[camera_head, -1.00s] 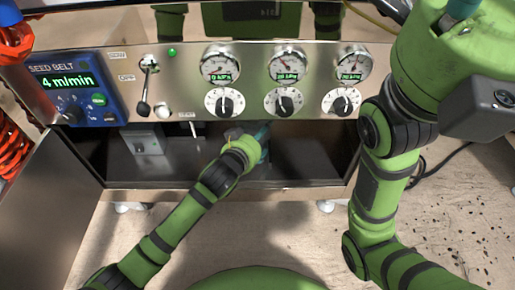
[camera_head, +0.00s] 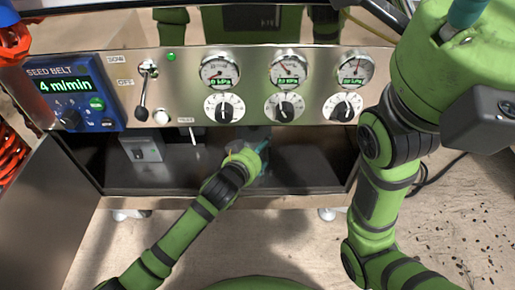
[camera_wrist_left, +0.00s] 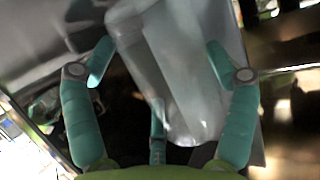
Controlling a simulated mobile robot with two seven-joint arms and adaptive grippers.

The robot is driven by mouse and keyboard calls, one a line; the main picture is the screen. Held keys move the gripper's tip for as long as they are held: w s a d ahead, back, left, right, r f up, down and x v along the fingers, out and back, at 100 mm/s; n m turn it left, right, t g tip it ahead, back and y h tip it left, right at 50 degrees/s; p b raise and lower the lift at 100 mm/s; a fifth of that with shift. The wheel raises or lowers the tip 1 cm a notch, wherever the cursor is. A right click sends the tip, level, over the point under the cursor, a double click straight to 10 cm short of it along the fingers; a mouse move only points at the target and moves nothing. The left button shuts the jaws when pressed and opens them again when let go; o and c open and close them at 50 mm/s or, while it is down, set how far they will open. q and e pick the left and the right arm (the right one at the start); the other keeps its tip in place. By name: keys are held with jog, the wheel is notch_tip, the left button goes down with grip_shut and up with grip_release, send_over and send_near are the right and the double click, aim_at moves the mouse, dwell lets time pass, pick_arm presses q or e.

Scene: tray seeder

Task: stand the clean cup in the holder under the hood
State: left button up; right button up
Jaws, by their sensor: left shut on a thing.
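My left gripper (camera_head: 262,149) reaches into the dark open bay under the panel. In the left wrist view its teal fingers (camera_wrist_left: 165,75) are around a clear, translucent cup (camera_wrist_left: 180,85) and shut on it. The cup looks tilted in that view, and its rounded lower end points toward the palm. In the head view the gripper and dim light mostly hide the cup. I cannot make out the holder for certain. My right arm stands at the right; only a teal piece shows at the top edge, so its fingers cannot be judged.
The steel panel (camera_head: 190,75) with gauges, knobs and a lever (camera_head: 143,95) overhangs the bay. A small metal box (camera_head: 142,148) is in the bay's left part. An open door (camera_head: 40,200) stands at the left. The bay floor right of my gripper looks clear.

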pick_arm(q)
jog(key=shift+f, duration=0.25)
jog(key=o, duration=1.1)
